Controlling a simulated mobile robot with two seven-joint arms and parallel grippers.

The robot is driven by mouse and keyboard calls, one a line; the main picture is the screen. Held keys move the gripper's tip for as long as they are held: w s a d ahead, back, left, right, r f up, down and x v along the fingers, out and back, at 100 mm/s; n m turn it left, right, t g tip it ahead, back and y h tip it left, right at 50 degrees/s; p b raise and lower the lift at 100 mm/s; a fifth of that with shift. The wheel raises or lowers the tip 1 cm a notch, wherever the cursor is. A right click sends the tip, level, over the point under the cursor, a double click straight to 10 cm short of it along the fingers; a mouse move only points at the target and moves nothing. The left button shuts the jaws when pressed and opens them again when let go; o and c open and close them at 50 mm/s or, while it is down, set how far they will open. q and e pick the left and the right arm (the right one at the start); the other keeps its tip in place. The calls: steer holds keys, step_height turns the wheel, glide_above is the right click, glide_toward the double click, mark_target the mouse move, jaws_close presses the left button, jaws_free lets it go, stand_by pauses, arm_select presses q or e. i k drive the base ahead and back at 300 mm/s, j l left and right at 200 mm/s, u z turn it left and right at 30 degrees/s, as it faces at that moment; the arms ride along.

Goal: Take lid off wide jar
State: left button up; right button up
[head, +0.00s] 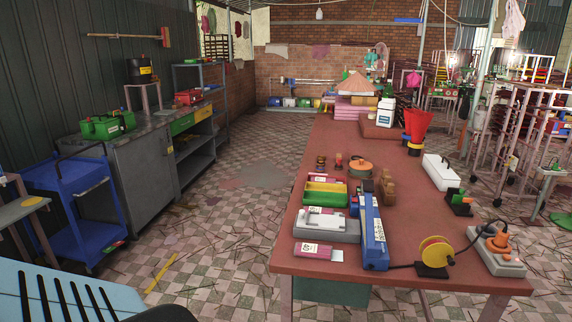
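A wide, low orange-brown jar (360,170) stands on the red-brown table (420,204) in the middle of the picture. It looks like the wide jar, with a flat lid (360,163) resting on top and a small dark knob. Two much smaller jars or bottles stand to its left, one brown (321,162) and one orange (338,161). Neither of my grippers is in view, and nothing touches the jar.
Near the jar are a green and yellow bin (326,194), brown blocks (387,187) and a long blue device (373,235). A white box (440,172) stands to the right. Left are a blue cart (68,200) and a grey workbench (140,165); open checkered floor (215,215) lies between.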

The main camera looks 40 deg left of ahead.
mark_target(360, 164)
steer(key=u, duration=1.15)
